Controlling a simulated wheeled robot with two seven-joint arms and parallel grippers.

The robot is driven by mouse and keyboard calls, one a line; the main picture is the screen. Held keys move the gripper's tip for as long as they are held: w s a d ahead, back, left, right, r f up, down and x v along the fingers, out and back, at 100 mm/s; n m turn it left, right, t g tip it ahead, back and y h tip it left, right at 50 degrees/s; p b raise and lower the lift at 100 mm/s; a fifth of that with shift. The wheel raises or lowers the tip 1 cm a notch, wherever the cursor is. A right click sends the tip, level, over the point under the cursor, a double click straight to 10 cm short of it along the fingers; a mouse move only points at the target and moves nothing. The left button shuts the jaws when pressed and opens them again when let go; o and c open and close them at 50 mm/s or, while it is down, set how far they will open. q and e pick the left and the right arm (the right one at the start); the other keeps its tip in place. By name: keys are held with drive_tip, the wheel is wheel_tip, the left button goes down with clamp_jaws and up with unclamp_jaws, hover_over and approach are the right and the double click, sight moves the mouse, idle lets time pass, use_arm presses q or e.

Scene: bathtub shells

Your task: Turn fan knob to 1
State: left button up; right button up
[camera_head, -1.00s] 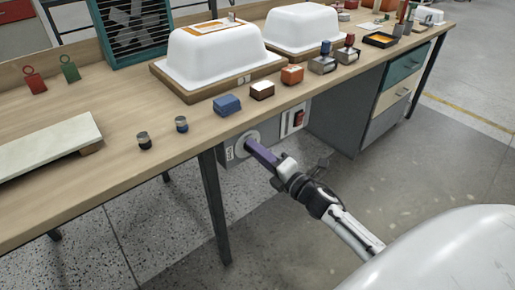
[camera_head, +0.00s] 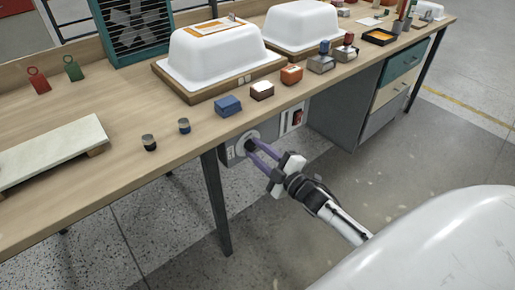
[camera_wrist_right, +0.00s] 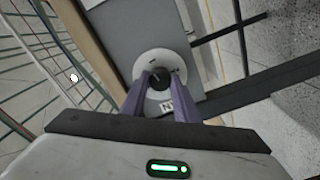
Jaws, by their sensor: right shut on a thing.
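The fan knob (camera_wrist_right: 159,80) is dark and round, set in a pale round dial plate on a grey control box (camera_head: 292,119) under the table's front edge. My right gripper (camera_head: 252,146) reaches it from the front, its two purple fingers shut on the knob, one on either side. In the right wrist view the fingertips (camera_wrist_right: 160,88) meet the knob's sides. The dial plate (camera_wrist_right: 176,62) carries small dark marks; a boxed mark sits beside the right finger, too small to read surely. The fan (camera_head: 135,25), a dark green grilled box, stands at the table's back. My left gripper is not in view.
The wooden table (camera_head: 70,150) holds two white tub shells (camera_head: 215,60), small coloured blocks (camera_head: 228,105) and two dark cylinders (camera_head: 149,142). A table leg (camera_head: 216,205) stands left of the control box. Floor in front is open.

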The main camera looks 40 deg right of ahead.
drive_tip(key=shift+m, duration=0.6)
drive_tip(key=o, duration=1.1)
drive_tip(key=shift+c, duration=0.2)
drive_tip(key=s+p, duration=0.1)
drive_tip(key=s, duration=0.9)
drive_tip(key=shift+s+d, duration=0.15)
drive_tip(key=shift+d, duration=0.3)
